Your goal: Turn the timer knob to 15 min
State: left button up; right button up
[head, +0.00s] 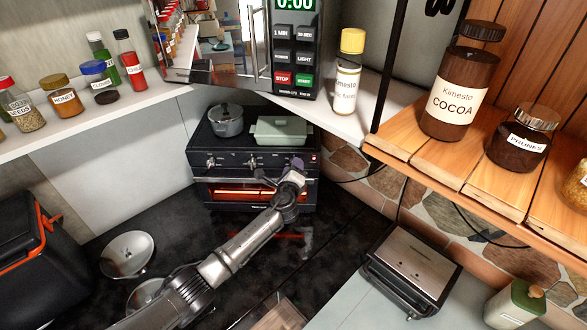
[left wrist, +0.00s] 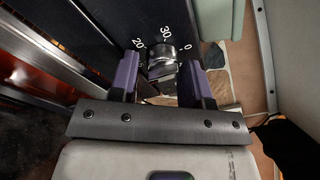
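The timer knob (left wrist: 163,60) is a small silver-grey knob on the dark front panel of the toaster oven. Printed marks 20, 30 and 0 show around it in the left wrist view; the pointer direction is not clear. My left gripper (left wrist: 160,76) has its two purple fingers on either side of the knob, with a visible gap at least on the left, so it looks open around it. In the head view my left gripper (head: 297,166) is at the right end of the oven (head: 247,164) front and hides the timer knob. My right gripper is not in view.
A pot (head: 226,122) and a green dish (head: 281,131) stand on the oven. A shelf with jars and a microwave (head: 294,60) hangs above. A grill (head: 411,266) lies at the right. Bowls (head: 127,254) sit at the left on the dark counter.

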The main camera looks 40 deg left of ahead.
pick_arm(q)
jog(key=shift+r, duration=0.1)
jog(key=b+v, duration=0.1)
jog(key=v, duration=1.2)
jog(key=shift+s+d+b, duration=0.25)
jog(key=shift+s+b, duration=0.05)
dwell(0.3)
